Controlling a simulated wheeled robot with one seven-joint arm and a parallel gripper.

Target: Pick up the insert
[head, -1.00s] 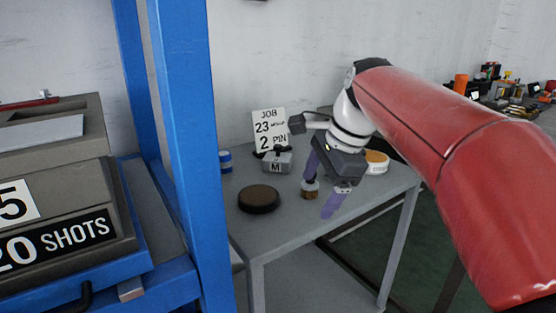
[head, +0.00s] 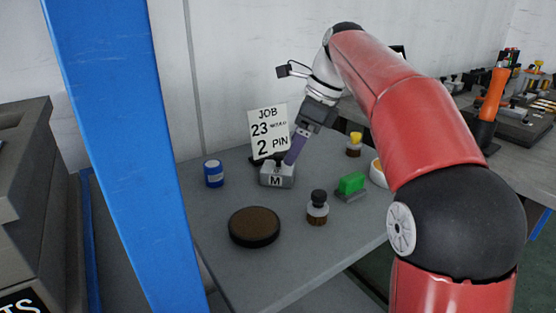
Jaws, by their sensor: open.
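A grey block marked M (head: 276,181) stands on the table in front of the job card. Small raised parts show on its top, but I cannot tell clearly whether one is the insert. My gripper (head: 292,157) points down at the top of this block, with its purple fingers at or just above it. The fingers overlap in this view, so the gap between them is hidden. My gripper is open, and I see nothing held. I cannot tell whether the fingers touch the block.
The job card (head: 268,131) reads 23 and 2 PIN. A blue jar (head: 214,174), brown round dish (head: 254,225), dark-capped bottle (head: 317,208), green block (head: 351,183), yellow-capped jar (head: 354,146) and white bowl (head: 377,174) stand around. A blue post (head: 125,150) rises at left. The table's (head: 290,270) front is clear.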

